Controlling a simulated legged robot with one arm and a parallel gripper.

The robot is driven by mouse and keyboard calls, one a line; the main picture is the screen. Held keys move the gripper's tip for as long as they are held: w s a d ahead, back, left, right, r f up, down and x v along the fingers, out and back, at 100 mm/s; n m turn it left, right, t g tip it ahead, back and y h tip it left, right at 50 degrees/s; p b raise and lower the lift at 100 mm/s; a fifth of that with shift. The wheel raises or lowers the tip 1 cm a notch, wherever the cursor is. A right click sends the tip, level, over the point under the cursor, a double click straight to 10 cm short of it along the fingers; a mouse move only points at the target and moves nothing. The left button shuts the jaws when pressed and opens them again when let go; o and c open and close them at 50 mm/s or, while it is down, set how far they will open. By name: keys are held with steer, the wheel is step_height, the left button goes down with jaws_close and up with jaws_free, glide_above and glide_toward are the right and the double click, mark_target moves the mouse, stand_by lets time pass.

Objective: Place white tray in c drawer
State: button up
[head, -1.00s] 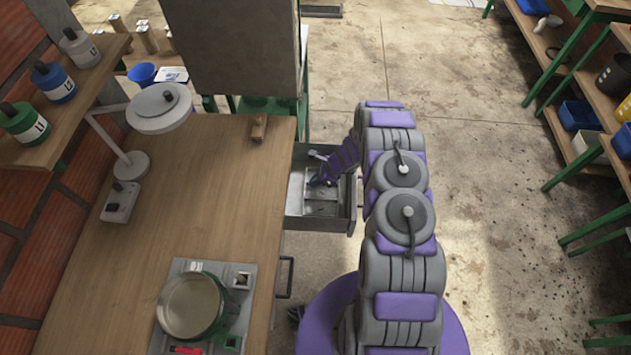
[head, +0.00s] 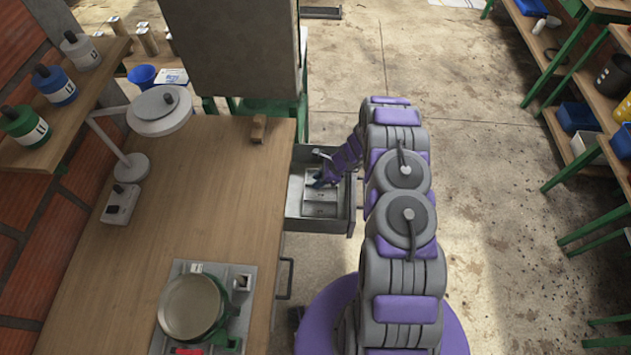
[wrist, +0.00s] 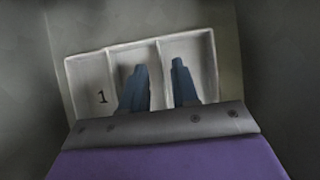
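The white tray (wrist: 88,82) has three compartments and a "1" printed in its left one. It lies inside an open grey drawer (head: 318,224) under the workbench; the tray (head: 320,209) also shows in the head view. In the wrist view it sits slightly turned against the dark drawer walls. My gripper (wrist: 158,78) is over the tray with its two blue-grey fingers apart, one on each side of the divider between the middle and right compartments. I cannot tell whether the fingertips touch the tray. The gripper hides the tray's near edge. No letter shows on the drawer.
The wooden workbench (head: 200,195) is left of the drawer, with a lamp (head: 160,112), a wooden block (head: 259,128) and a round pan (head: 190,308). A large grey machine (head: 232,50) stands behind. Another drawer handle (head: 290,278) is nearer. Floor to the right is clear.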

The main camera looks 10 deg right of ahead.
steer(key=p+v, duration=0.2)
steer(key=v, duration=0.8)
steer(key=s+a+r+n+g, duration=0.1)
steer(key=s+a+r+n, duration=0.3)
steer(key=r, duration=0.5)
steer(key=s+a+r+n+g, duration=0.1)
steer(key=s+a+r+n, duration=0.25)
steer(key=r, duration=0.65)
steer(key=s+a+r+n+g, duration=0.1)
steer(key=s+a+r+n, duration=0.3)
steer(key=r, duration=0.5)
steer(key=s+d+r+n+h, duration=0.1)
steer(key=s+r+n+h, duration=0.1)
steer(key=s, duration=0.7)
steer(key=s+d+r+n+h, duration=0.1)
steer(key=s+r+n, duration=0.3)
steer(key=s, duration=0.5)
steer(key=s+d+r+n+h, duration=0.1)
steer(key=s+r+n+h, duration=0.2)
steer(key=s+r, duration=0.3)
steer(key=s+n, duration=0.1)
steer(key=s, duration=0.3)
steer(key=shift+d+g, duration=0.4)
steer(key=shift+a+r, duration=0.15)
